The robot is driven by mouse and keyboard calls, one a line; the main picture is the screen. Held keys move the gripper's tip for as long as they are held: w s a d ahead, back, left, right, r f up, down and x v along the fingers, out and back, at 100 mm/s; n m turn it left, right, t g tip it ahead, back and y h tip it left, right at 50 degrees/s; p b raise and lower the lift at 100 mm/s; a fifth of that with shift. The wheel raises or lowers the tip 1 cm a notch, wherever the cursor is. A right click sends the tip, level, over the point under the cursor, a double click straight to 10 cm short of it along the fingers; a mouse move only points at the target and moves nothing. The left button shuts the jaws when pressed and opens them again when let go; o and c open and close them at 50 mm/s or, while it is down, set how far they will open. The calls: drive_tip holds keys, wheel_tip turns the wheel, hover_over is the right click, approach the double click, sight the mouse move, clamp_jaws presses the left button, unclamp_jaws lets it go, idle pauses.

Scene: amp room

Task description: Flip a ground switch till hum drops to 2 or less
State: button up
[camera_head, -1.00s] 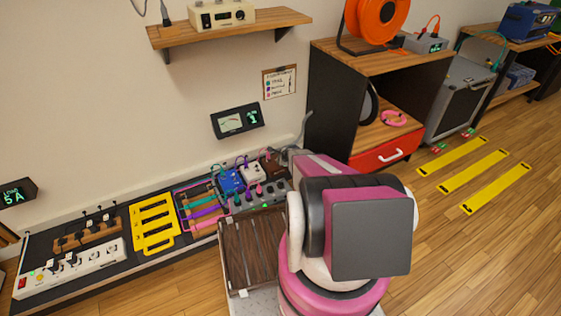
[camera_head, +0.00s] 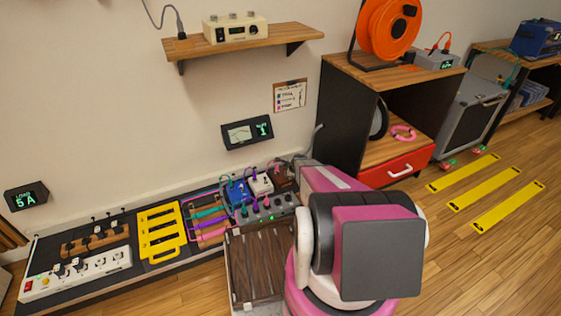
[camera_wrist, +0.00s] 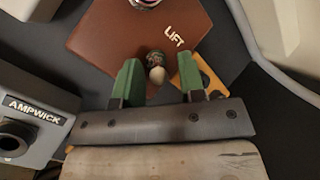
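In the wrist view, a brown box (camera_wrist: 112,30) marked LIFT carries a switch with a pale round tip (camera_wrist: 157,74). My gripper (camera_wrist: 158,80) is open, with one green finger on each side of the switch; I cannot tell whether either finger touches it. In the head view the brown box (camera_head: 283,178) sits at the right end of the pedal row, and my arm hides my gripper. The wall meter (camera_head: 247,132) has a dial and a small green digit that is too small to read surely.
A blue pedal (camera_head: 238,191), a white pedal (camera_head: 261,184) and cables crowd the bench. A power strip (camera_head: 75,273) and a yellow rack (camera_head: 161,232) lie farther left.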

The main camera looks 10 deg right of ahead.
drive_tip(key=g, duration=0.1)
drive_tip(key=w+g, duration=0.1)
drive_tip(key=g, duration=0.1)
drive_tip(key=shift+w+a+r+g+h, duration=0.1)
drive_tip(key=shift+w+g+h, duration=0.2)
drive_tip(key=shift+h, duration=0.1)
drive_tip(key=g, duration=0.1)
drive_tip(key=w+g, duration=0.1)
drive_tip(key=g, duration=0.1)
drive_tip(key=shift+a+g+h, duration=0.1)
drive_tip(key=shift+g+h, duration=0.2)
drive_tip(key=shift+h, duration=0.1)
drive_tip(key=shift+r+g, duration=0.2)
drive_tip(key=shift+g, duration=0.1)
wheel_tip(320, 180, up, 11)
drive_tip(key=s+a+r+n, duration=0.4)
drive_tip(key=s+r+n, duration=0.2)
drive_tip(key=s, duration=0.3)
drive_tip(key=s+a+r+n+t, duration=0.1)
drive_tip(key=s+a+r+n, duration=0.4)
drive_tip(key=s, duration=0.5)
wheel_tip(320, 180, up, 4)
drive_tip(key=shift+s+f+n, duration=0.15)
drive_tip(key=shift+f+n, duration=0.1)
drive_tip(key=shift+n, duration=0.95)
drive_tip(key=shift+a, duration=0.1)
